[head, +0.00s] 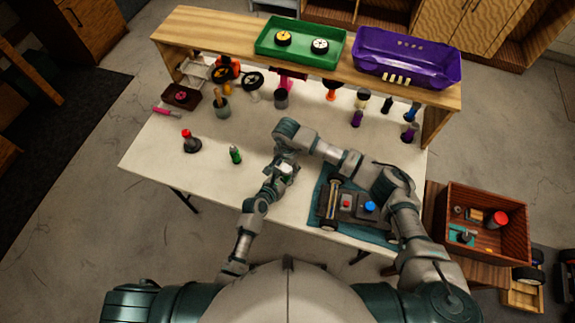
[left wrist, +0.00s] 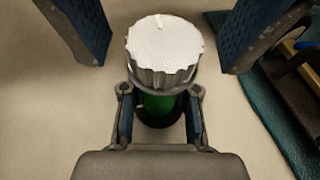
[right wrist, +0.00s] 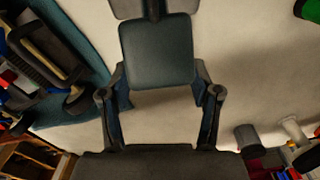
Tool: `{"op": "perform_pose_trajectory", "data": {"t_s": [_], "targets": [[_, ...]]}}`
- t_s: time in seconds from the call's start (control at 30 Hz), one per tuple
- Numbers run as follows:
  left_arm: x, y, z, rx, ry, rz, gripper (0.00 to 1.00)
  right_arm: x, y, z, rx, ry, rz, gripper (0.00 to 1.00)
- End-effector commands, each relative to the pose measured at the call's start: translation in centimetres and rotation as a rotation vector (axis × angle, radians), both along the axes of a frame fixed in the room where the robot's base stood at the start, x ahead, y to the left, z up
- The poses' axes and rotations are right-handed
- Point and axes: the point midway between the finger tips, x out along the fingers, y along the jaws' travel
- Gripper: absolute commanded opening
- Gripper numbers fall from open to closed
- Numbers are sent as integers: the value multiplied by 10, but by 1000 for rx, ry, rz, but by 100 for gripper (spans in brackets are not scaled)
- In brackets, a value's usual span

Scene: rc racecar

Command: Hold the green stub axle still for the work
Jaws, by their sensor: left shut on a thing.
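In the left wrist view, the green stub axle (left wrist: 158,104) stands between the fingers of my left gripper (left wrist: 160,118), which is shut on it. A silver fluted round part with a pale mark (left wrist: 165,50) sits at its top, and a dark ring shows lower down. Two blue-padded fingers stand apart on either side of the fluted part without touching it. In the head view my left gripper (head: 284,172) and right gripper (head: 284,152) meet near the table's middle.
A car chassis (head: 348,206) lies on a teal mat (head: 318,190) to the right. The front left table is clear.

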Motion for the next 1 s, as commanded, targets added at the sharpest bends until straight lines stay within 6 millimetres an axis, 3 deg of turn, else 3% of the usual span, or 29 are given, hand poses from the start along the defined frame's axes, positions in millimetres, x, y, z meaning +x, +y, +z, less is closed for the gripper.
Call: {"op": "perform_pose_trajectory", "data": {"t_s": [0.03,0.2,0.23,0.63,1.0], "targets": [[-1,1,-3,4,6,0,0,0,0,0,0,0,0,48],[-1,1,-3,5,5,1,0,0,-2,0,1,1,-1,6],[-1,1,-3,6,6,1,0,0,-2,0,1,1,-1,3],[-1,1,-4,6,6,1,0,1,-3,0,-4,0,-73,2],[-1,1,-4,6,6,1,0,1,-4,-1,-4,-3,-366,2]]}}
